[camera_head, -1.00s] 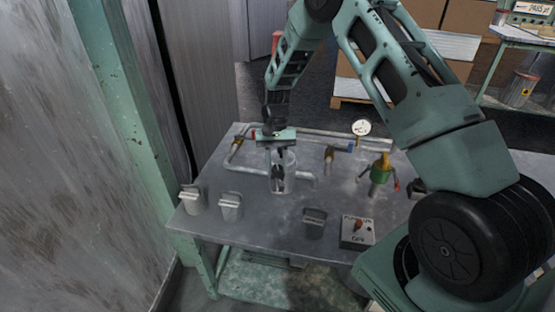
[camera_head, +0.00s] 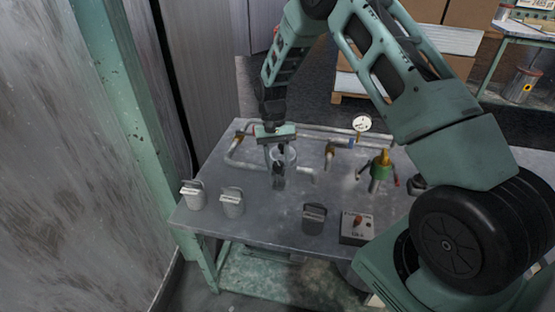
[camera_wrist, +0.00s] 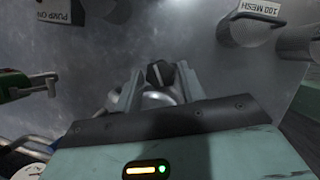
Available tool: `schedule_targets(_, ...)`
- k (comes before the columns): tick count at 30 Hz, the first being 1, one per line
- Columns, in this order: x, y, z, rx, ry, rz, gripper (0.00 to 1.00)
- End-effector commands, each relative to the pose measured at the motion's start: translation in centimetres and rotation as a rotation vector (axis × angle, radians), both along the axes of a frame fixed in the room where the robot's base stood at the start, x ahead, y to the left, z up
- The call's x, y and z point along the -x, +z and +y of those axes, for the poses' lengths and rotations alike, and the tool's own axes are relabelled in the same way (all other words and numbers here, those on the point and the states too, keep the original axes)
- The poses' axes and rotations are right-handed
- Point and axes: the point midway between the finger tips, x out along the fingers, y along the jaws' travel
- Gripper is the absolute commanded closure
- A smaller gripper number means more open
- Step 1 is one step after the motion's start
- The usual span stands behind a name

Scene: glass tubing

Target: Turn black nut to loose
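The black nut (camera_wrist: 158,73) shows in the wrist view between the tips of my two fingers, just beyond a rounded metal part (camera_wrist: 158,98). My gripper (camera_wrist: 159,82) is open, with a finger on each side of the nut. A narrow gap seems to show at each side, so I see no clear grip. In the head view my gripper (camera_head: 279,158) points down over the pipe fitting at the middle of the metal table (camera_head: 262,215). A dark piece (camera_head: 278,182) shows below the fingers there; I cannot tell whether it is the nut.
Another dark canister (camera_head: 314,218) and the pump switch box (camera_head: 357,228) stand at the front edge.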

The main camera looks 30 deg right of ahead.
Motion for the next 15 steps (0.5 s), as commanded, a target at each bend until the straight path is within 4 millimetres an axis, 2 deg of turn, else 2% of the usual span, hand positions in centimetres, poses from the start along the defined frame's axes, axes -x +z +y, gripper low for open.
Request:
schedule_targets(8, -0.2, 0.6, -0.1, 0.0, -0.001, 0.001, 0.6)
schedule_targets(11, -0.8, 1.9, -0.2, 0.0, -0.001, -0.001, 0.6)
schedule_targets(15, -1.9, 4.7, -0.6, 0.0, 0.0, -0.003, 0.6)
